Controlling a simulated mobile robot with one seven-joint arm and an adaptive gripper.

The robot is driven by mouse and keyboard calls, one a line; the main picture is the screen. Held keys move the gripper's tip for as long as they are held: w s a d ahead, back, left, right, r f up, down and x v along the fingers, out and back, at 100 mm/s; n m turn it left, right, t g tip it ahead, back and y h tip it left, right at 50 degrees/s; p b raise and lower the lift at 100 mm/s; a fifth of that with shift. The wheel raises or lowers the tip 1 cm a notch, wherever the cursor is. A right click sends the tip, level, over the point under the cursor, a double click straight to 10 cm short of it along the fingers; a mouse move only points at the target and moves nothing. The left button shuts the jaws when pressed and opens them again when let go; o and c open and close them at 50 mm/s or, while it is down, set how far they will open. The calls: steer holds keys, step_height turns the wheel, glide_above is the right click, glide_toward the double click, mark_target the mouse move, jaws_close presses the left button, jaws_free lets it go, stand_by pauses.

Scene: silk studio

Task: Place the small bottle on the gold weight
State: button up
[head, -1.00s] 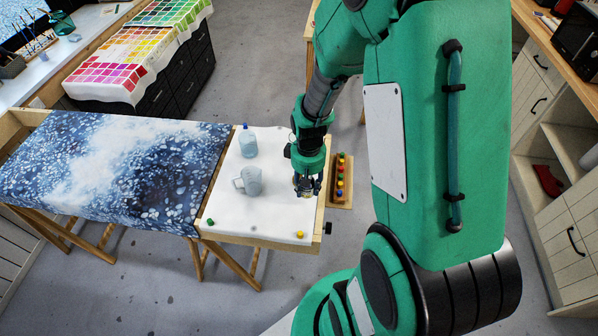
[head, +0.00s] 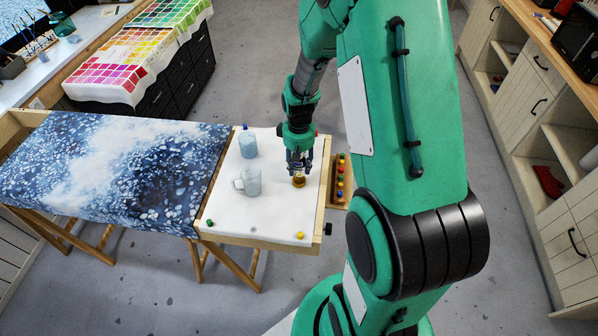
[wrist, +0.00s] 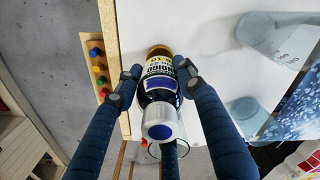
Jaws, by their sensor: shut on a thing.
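My gripper (head: 299,169) is shut on the small bottle (wrist: 160,92), a dark bottle with a white and blue indigo label and a pale cap. In the wrist view the fingers press on both sides of the bottle, cap toward the camera.
A green knob (head: 210,222) and a yellow knob (head: 300,235) lie near the front edge. A wooden strip (head: 340,185) with several coloured knobs lies to the right.

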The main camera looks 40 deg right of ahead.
mark_target(299, 172)
steer(key=shift+f+b, duration=0.3)
steer(key=shift+f, duration=1.45)
steer(key=shift+f, duration=0.15)
steer(key=o, duration=1.2)
step_height(299, 172, up, 12)
steer(key=shift+r+p, duration=0.15)
steer(key=shift+p, duration=0.6)
steer(key=shift+r, duration=0.1)
